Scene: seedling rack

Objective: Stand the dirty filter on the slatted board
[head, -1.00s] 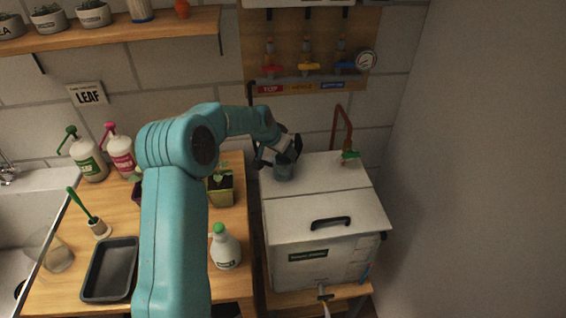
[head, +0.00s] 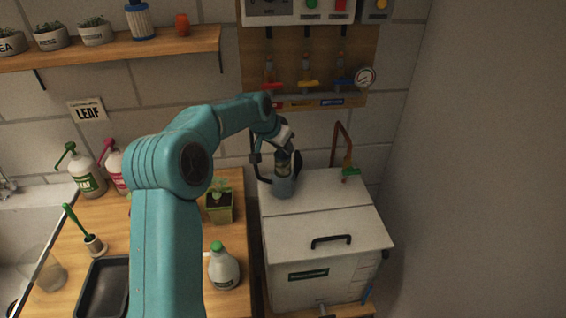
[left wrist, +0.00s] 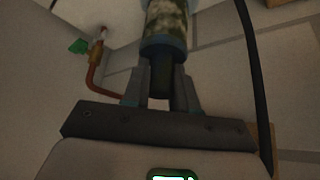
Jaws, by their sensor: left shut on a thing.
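The dirty filter (left wrist: 166,28) is a mottled brown-green cylinder with a blue-grey end cap. My left gripper (left wrist: 162,85) is shut on the narrow dark piece at its capped end. In the head view my left gripper (head: 284,147) is above the blue-grey filter housing (head: 284,187) on the white tank. Part of the dirty filter (head: 283,168) shows between gripper and housing, roughly upright. Its lower end is hidden by the housing. I cannot make out a slatted board in these views. My right gripper is not in view.
The white tank (head: 330,264) has a lid with a black handle. A copper pipe (head: 340,147) rises behind. A clean white filter (head: 140,22) stands on the shelf.

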